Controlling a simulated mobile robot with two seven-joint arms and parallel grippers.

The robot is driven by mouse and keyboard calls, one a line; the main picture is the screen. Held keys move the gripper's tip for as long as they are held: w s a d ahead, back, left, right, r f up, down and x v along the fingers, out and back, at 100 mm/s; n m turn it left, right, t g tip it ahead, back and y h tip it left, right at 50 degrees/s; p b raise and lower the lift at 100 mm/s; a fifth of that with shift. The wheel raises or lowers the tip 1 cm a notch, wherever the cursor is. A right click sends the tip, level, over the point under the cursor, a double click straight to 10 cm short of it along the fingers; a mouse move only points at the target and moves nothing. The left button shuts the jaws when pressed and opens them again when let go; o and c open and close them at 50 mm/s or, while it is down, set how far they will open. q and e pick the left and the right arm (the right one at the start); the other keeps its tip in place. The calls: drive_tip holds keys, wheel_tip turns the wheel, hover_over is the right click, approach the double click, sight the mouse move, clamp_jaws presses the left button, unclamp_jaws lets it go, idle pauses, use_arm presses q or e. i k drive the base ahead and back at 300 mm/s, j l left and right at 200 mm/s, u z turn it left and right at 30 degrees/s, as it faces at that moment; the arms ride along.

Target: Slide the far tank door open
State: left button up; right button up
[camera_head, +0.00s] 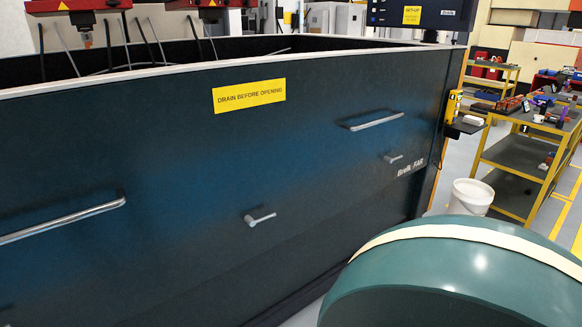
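The far tank door (200,150) is a large dark blue-green panel filling the left and middle of the head view. A long silver bar handle (65,220) is at the left and another long bar handle (372,121) at the upper right. Two short silver levers stick out, one at the lower middle (260,218) and one at the right (397,158). The panel meets the post at its right end with no visible gap. Neither gripper is in view.
A large rounded green body with a cream band (470,240) fills the lower right. A white bucket (470,196) stands on the floor beyond it. A yellow-framed cart (520,155) with tools is at the right. Red units (75,5) hang above the tank.

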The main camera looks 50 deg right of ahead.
sight(122, 195)
drive_tip(key=z, duration=1.7)
drive_tip(key=k+j, duration=0.1)
drive_tip(key=j, duration=0.15)
drive_tip(key=k+j+u, duration=0.1)
drive_tip(key=j, duration=0.1)
